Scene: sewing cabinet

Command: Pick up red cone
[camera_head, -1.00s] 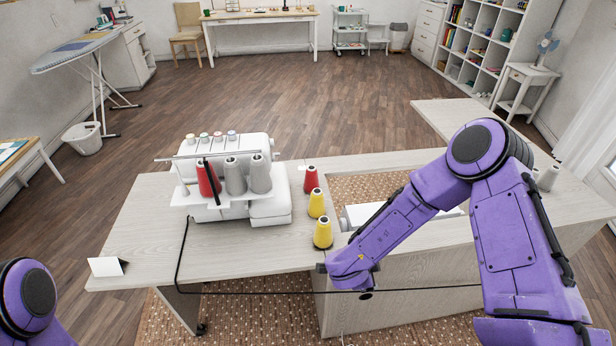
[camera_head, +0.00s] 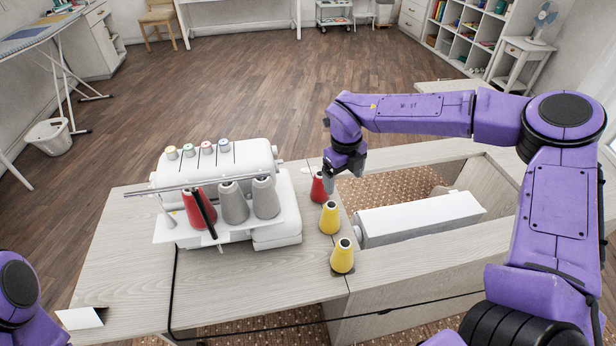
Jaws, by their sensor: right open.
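A red cone (camera_head: 318,188) stands on the table beside the white serger, behind two yellow cones. My right gripper (camera_head: 327,184) points down right at this red cone and covers part of its upper right side. Its jaws are open; whether a finger touches the cone cannot be told. Another red cone (camera_head: 196,206) stands on the serger's thread stand, partly behind a dark bar. My left arm shows only at the lower left edge, and its gripper is out of view.
Two yellow cones (camera_head: 330,217) stand in a row in front of the red one. The white serger (camera_head: 275,210) with grey cones (camera_head: 234,203) is to the left. An opening with a white machine (camera_head: 420,218) lies to the right. A black cord (camera_head: 174,290) runs along the table front.

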